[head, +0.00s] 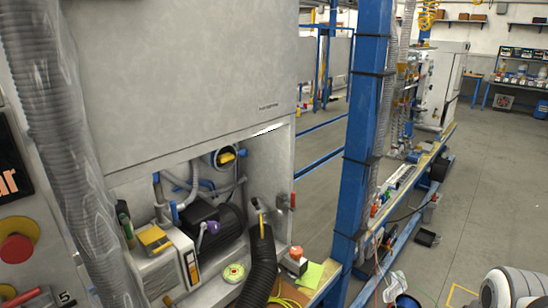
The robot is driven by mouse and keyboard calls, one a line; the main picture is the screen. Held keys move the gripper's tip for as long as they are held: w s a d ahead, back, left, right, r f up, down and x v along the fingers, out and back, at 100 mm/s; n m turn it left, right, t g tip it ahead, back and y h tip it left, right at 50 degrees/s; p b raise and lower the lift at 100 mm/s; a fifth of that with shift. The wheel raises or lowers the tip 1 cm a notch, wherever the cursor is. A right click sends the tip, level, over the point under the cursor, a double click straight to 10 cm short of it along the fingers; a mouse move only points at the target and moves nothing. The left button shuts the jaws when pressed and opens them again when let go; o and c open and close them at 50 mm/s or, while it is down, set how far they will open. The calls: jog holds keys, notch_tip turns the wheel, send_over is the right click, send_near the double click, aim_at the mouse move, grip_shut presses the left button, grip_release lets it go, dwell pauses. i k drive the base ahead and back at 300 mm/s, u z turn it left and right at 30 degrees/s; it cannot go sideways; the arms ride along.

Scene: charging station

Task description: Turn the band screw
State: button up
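I cannot make out the band screw for certain. A black corrugated hose (262,265) rises at the front of the open machine bay, with a small yellow-handled item (261,222) upright at its top end. Any band or screw on the hose is too small to tell. A wide grey corrugated duct (62,130) runs down the left side, and no clear band shows on it. My gripper is not in view; a rounded white and grey part at the lower right looks like a link of my arm.
A grey machine cabinet (185,70) overhangs the bay, which holds a dark motor (222,225) and pipes. A red-topped button box (295,262) stands beside the hose. A blue post (363,120) stands right of it. Open floor (490,170) lies at the right.

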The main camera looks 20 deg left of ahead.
aim_at(244, 153)
jog(key=u, duration=0.15)
jog(key=i, duration=1)
jog(key=u, duration=0.05)
